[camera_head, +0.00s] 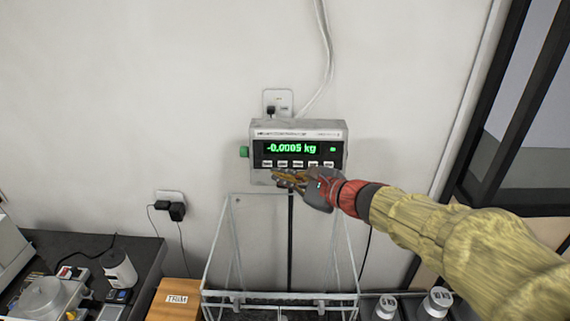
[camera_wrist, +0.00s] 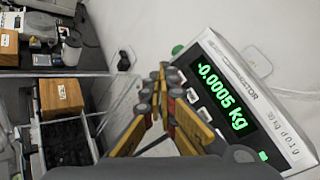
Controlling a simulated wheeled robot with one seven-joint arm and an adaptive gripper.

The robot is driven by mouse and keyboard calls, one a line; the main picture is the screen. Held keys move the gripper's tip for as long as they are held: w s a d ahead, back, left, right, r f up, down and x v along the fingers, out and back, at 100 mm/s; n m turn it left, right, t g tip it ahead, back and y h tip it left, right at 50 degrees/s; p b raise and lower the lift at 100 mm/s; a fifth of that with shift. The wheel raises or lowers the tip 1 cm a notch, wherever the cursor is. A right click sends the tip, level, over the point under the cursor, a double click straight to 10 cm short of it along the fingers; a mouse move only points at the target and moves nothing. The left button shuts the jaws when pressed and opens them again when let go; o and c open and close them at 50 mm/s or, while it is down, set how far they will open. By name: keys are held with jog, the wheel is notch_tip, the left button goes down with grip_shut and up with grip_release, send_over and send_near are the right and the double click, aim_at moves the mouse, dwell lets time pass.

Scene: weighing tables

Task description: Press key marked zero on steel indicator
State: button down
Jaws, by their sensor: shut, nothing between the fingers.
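The steel indicator (camera_head: 340,130) is fixed at the wall on a post. Its green display (camera_head: 292,149) reads -0.0005 kg. A row of several pale keys (camera_head: 298,163) runs under the display; their labels are too small to read. My gripper (camera_head: 276,176) is shut and empty, its fingertips just below the left part of the key row. In the wrist view the shut fingers (camera_wrist: 163,72) point beside the indicator (camera_wrist: 238,70), near the end of its keys (camera_wrist: 191,96). I cannot tell whether the fingertips touch it.
A wooden box (camera_head: 172,295) marked TRIM and a dark table (camera_head: 75,245) with small devices are at the left. Metal weights (camera_head: 436,302) stand at lower right. A green knob (camera_head: 244,152) sticks out of the indicator's left side.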

aim_at(283, 166)
dwell(0.3)
jog(key=shift+w+d+f+p, duration=0.15)
jog(key=shift+w+f, duration=0.25)
jog(key=shift+w, duration=1)
jog(key=shift+w+a+f+p, duration=0.15)
jog(key=shift+w+f, duration=0.3)
jog(key=shift+w, duration=0.95)
jog(key=shift+w+d+f+p, duration=0.15)
jog(key=shift+w+f, duration=0.25)
jog(key=shift+w, duration=1)
jog(key=shift+w, duration=0.1)
jog(key=shift+w+f+b, duration=0.1)
jog(key=shift+w+b, duration=0.2)
jog(key=shift+b, duration=0.05)
jog(key=shift+w+f, duration=0.1)
jog(key=shift+w, duration=0.25)
jog(key=shift+s+b, duration=0.2)
jog(key=shift+b, duration=0.15)
jog(key=shift+s+r, duration=0.2)
jog(key=shift+s, duration=0.4)
jog(key=shift+b, duration=0.3)
